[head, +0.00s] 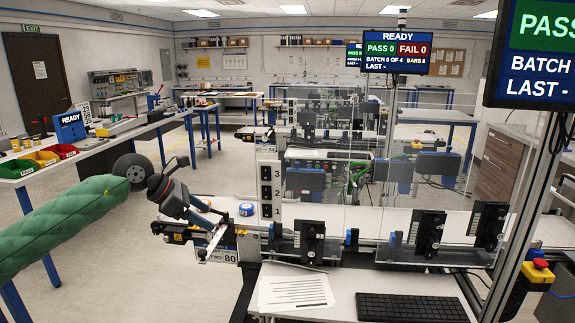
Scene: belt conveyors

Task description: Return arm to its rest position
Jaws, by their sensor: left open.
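My left arm (65,222), in a green quilted sleeve, reaches in from the left. My left gripper (207,220) is tilted down and to the right, over the left end of the belt conveyor (352,217). Its jaws are open, and I see nothing held between them. A small round blue and white object (247,209) lies just right of the gripper, apart from it. My right arm and gripper are out of view.
Clear panels and black brackets (310,243) line the conveyor. A paper sheet (294,290) and a black keyboard (411,307) lie on the front desk. An emergency stop button (540,264) is at right. A bench with coloured bins (42,158) stands left; floor between is open.

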